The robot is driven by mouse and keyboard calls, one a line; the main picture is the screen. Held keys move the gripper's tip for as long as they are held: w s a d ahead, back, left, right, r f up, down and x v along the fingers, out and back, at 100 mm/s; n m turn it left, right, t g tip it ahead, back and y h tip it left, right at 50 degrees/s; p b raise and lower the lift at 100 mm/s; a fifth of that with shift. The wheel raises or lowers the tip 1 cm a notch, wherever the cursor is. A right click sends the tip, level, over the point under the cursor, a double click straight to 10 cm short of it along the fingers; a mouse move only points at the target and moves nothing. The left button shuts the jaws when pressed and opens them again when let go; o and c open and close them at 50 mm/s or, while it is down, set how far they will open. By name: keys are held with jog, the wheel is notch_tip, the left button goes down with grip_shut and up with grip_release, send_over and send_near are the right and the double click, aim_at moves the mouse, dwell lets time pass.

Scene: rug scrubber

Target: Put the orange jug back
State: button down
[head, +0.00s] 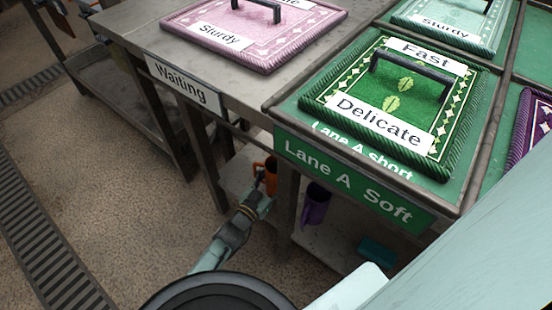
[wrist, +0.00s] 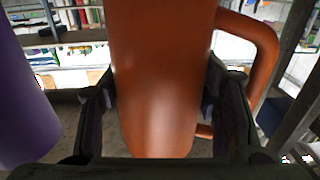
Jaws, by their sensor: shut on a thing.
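The orange jug (head: 271,176) is in the head view under the table, at the end of my arm, by the lower shelf. In the wrist view the orange jug (wrist: 160,80) fills the middle, upright, with its handle on the right. My gripper (wrist: 160,105) is shut on the jug body, one finger on each side. In the head view my gripper (head: 262,196) is small and partly merged with the jug. Whether the jug's base touches the shelf is hidden.
A purple jug (head: 315,204) stands on the lower shelf (head: 300,232) to the right; it is close at left in the wrist view (wrist: 22,100). A teal block (head: 377,252) lies farther right. Table legs (head: 287,200) stand close by. Rugs with handles lie on the tabletop above.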

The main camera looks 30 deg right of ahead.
jog(key=c, duration=0.6)
grip_release()
jog(key=shift+o, duration=0.2)
jog(key=shift+a, duration=0.25)
jog(key=v, duration=1.1)
jog(key=shift+a, duration=0.25)
jog(key=shift+s, duration=0.15)
